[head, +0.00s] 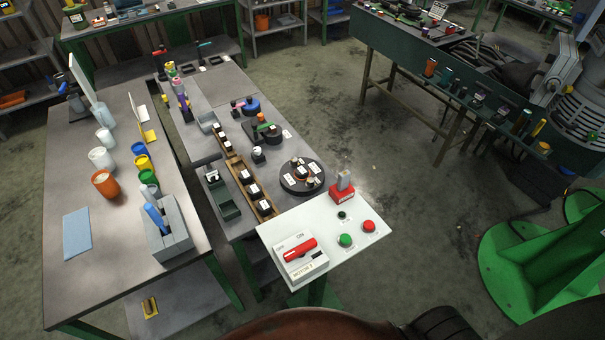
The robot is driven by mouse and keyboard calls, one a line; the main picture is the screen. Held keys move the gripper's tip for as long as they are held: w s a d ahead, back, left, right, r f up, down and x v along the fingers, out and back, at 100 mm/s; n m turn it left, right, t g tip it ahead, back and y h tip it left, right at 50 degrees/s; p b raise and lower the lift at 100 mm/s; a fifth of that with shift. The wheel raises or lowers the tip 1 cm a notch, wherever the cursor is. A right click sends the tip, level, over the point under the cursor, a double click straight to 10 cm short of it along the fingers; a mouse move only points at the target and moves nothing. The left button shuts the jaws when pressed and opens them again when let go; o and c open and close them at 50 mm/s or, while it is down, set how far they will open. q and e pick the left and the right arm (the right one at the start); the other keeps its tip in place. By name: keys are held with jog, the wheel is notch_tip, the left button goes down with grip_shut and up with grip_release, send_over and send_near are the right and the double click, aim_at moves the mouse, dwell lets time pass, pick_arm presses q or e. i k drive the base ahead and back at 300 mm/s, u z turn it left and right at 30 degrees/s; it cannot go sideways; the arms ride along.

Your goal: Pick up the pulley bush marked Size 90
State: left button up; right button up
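Several small dark pieces with white labels sit in a row in a long wooden tray (233,164) on the middle workbench. More small pieces, with white cards, sit on a round dark plate (289,188) to the right of the tray. The labels are too small to read, so I cannot tell which piece is the pulley bush marked Size 90. Neither of my grippers shows in the head view.
A white control panel (325,262) with a red lever and buttons stands at the near end. The left table (110,260) holds several cups and a grey tool holder (172,243). Open floor lies to the right.

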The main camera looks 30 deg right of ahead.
aim_at(301, 172)
jog(key=u, duration=2.45)
jog(key=i, duration=0.95)
jog(key=z, duration=3.3)
